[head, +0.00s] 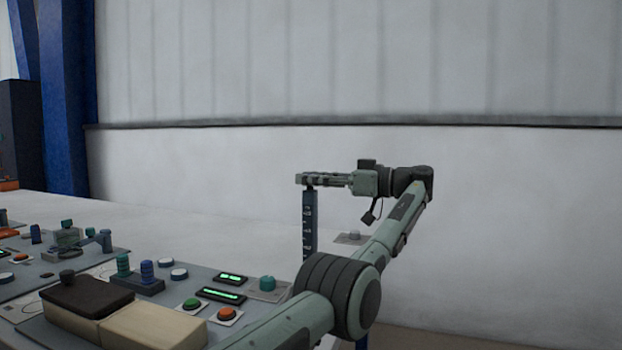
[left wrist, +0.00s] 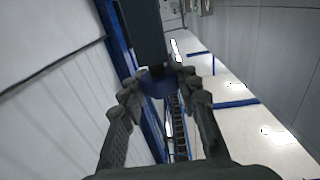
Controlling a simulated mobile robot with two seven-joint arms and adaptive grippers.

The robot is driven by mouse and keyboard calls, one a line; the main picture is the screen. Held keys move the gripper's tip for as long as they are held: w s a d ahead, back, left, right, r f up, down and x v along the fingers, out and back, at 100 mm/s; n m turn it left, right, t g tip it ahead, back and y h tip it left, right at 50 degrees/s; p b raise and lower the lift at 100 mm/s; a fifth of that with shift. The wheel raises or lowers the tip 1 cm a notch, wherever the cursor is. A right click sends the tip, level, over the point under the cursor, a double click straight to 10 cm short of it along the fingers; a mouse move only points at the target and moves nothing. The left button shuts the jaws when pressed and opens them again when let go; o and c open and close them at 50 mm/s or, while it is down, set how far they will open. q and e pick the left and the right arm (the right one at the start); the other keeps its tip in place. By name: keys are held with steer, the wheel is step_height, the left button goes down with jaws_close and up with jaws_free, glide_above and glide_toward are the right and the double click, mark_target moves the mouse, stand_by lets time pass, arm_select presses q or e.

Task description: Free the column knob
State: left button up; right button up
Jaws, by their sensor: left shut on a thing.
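A dark column (head: 309,226) with pale marks down its face stands at the right end of the control panels in the head view. My left gripper (head: 304,179) reaches in level from the right at its top. In the left wrist view the two fingertips of my left gripper (left wrist: 160,80) are closed around the dark blue round knob (left wrist: 158,88) at the end of the dark column (left wrist: 146,32). The fingers partly cover the knob. In the head view the fingers hide most of it. My right gripper is in neither view.
Control panels (head: 95,262) with several buttons, knobs and green displays fill the lower left. A brown and cream box (head: 130,328) stands at the front. A small grey plate (head: 352,238) lies behind my arm. A pale wall (head: 220,155) stands behind; the space above is clear.

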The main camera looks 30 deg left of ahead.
arm_select(q)
steer(key=o, duration=1.2)
